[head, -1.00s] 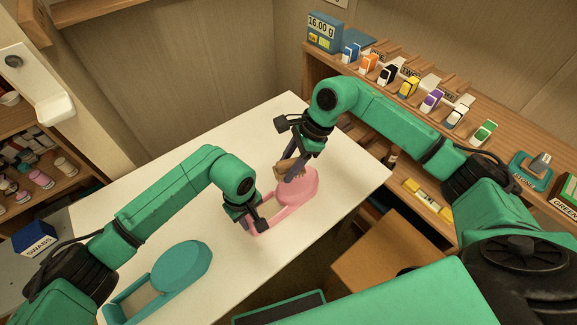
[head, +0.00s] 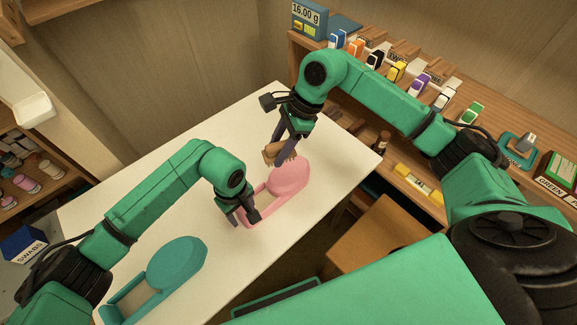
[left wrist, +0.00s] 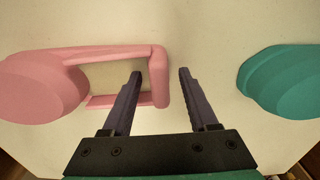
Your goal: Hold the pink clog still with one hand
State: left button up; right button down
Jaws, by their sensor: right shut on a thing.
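The pink clog (head: 290,180) lies on the white table, its rounded toe part toward the back right and its heel strap toward the front left. It also shows in the left wrist view (left wrist: 40,88). My left gripper (head: 243,217) is at the heel end. In the left wrist view its fingers (left wrist: 160,73) are open, one over the clog's opening and one outside the heel strap, which lies between them. My right gripper (head: 280,150) is shut on a brown brush-like thing (head: 271,153) beside the clog's toe part. Whether the brush touches the clog is unclear.
A teal clog (head: 175,264) lies at the table's front left and also shows in the left wrist view (left wrist: 285,85). A wooden shelf with several coloured bottles stands at the back right. A blue swabs box (head: 25,243) is at the left. The white table (head: 150,200) is otherwise mostly clear.

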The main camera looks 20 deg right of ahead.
pick_arm(q)
jog(key=shift+r, duration=0.1)
notch_tip(320, 180, up, 12)
dwell(0.4)
